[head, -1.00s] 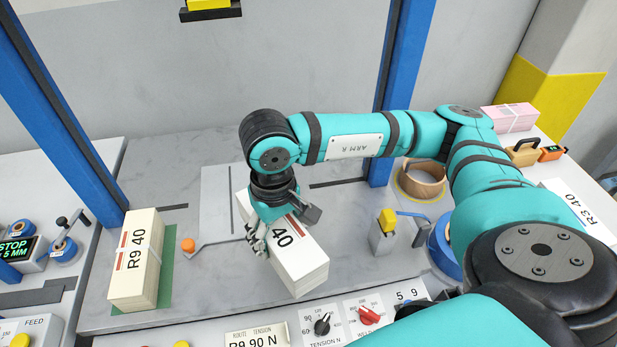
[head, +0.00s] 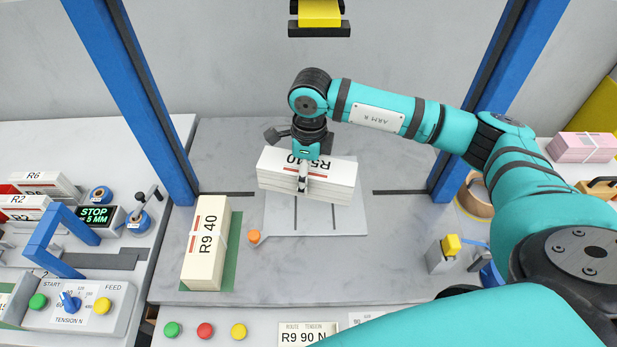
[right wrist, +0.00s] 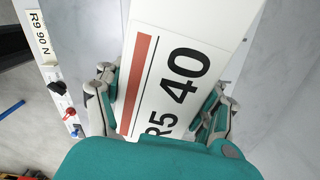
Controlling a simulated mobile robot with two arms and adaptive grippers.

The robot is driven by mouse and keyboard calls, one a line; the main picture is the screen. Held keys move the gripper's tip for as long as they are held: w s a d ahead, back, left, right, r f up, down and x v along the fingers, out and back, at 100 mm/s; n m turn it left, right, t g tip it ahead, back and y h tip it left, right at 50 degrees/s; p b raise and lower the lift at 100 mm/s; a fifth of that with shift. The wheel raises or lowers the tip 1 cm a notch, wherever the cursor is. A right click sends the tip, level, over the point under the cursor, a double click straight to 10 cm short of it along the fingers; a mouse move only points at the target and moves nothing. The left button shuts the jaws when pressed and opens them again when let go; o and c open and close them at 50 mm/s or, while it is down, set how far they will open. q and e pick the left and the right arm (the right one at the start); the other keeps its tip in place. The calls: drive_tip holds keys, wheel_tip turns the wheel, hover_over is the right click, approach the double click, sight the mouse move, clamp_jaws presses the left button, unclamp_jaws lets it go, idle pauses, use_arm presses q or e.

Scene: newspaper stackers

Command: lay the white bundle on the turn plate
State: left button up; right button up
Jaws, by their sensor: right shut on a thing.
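The white bundle (head: 335,181), marked R5 40 with a red stripe, is in my right gripper (head: 303,175), which is shut on it. In the head view the label reads upside down and the bundle lies crosswise over the back part of the pale square turn plate (head: 345,222). It hides part of the plate; I cannot tell how high above it the bundle is. In the right wrist view the fingers (right wrist: 157,98) flank the bundle (right wrist: 185,40) on both sides. My left gripper is not in view.
A cream R9 40 bundle (head: 205,250) lies on a green mat (head: 233,255) left of the plate. An orange knob (head: 254,237) stands at the plate's front left. Blue posts (head: 130,100) flank the worktop. A yellow-topped block (head: 450,245) stands at the right.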

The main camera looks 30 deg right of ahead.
drive_tip(key=w+d+f+m+p, duration=0.1)
drive_tip(key=w+d+m+p, duration=0.2)
drive_tip(key=m, duration=1.2)
drive_tip(key=shift+w+d, duration=0.55)
drive_tip(key=shift+w, duration=0.2)
drive_tip(key=shift+f, duration=0.15)
drive_tip(key=shift+f+b, duration=3)
drive_tip(key=shift+f, duration=0.85)
drive_tip(key=shift+f+b, duration=0.45)
drive_tip(key=shift+f, duration=0.15)
